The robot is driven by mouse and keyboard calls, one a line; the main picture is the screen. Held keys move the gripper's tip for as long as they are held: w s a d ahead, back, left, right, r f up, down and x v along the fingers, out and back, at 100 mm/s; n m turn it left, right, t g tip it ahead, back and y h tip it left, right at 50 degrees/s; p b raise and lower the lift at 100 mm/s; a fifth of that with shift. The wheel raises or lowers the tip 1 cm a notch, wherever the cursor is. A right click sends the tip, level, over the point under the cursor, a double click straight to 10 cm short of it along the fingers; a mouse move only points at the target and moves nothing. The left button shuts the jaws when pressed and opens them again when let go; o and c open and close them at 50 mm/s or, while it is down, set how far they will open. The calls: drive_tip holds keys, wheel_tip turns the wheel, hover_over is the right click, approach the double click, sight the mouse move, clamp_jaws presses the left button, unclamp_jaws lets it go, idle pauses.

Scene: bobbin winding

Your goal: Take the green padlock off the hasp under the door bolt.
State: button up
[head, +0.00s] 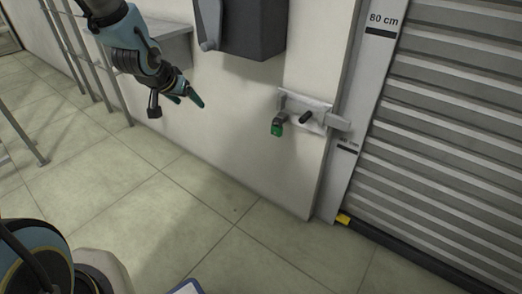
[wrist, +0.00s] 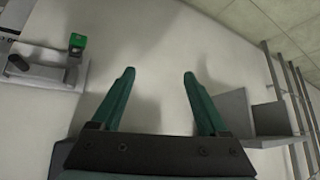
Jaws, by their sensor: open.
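The green padlock (head: 277,129) hangs at the left end of the door bolt (head: 312,113), low on the pale wall beside the shutter. In the wrist view the padlock (wrist: 77,41) shows at the upper left, beside the bolt plate (wrist: 40,78). The bolt's dark knob (head: 306,117) is just right of the padlock. My gripper (head: 197,100) is up and to the left of the padlock, clear of it. In the wrist view its two green fingers (wrist: 158,72) are spread wide with nothing between them. The padlock's shackle and hasp are too small to make out clearly.
A dark grey box (head: 240,28) with a lever is on the wall above. A grey shelf (head: 172,46) and metal rails stand at the left. The ribbed shutter (head: 450,110) fills the right. The tiled floor below is mostly clear.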

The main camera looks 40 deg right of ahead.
drive_tip(key=s+d+f+m+h+b, duration=0.2)
drive_tip(key=s+d+f+b, duration=0.25)
drive_tip(key=d+f, duration=0.45)
drive_tip(key=m+g+h+b, duration=0.2)
drive_tip(key=h+b, duration=0.1)
drive_tip(key=b, duration=0.1)
approach(275, 127)
drive_tip(key=f, duration=0.1)
drive_tip(key=shift+b+x, duration=1.75)
drive_tip(key=shift+x, duration=2.8)
clamp_jaws()
drive_tip(key=shift+r+p, duration=0.5)
drive_tip(key=shift+s+a, duration=0.25)
drive_tip(key=shift+a, duration=0.7)
drive_tip(key=shift+s+a, duration=0.3)
drive_tip(key=shift+a, duration=0.65)
drive_tip(key=shift+s+a, duration=0.25)
drive_tip(key=shift+a, duration=0.7)
drive_tip(key=shift+a, duration=0.1)
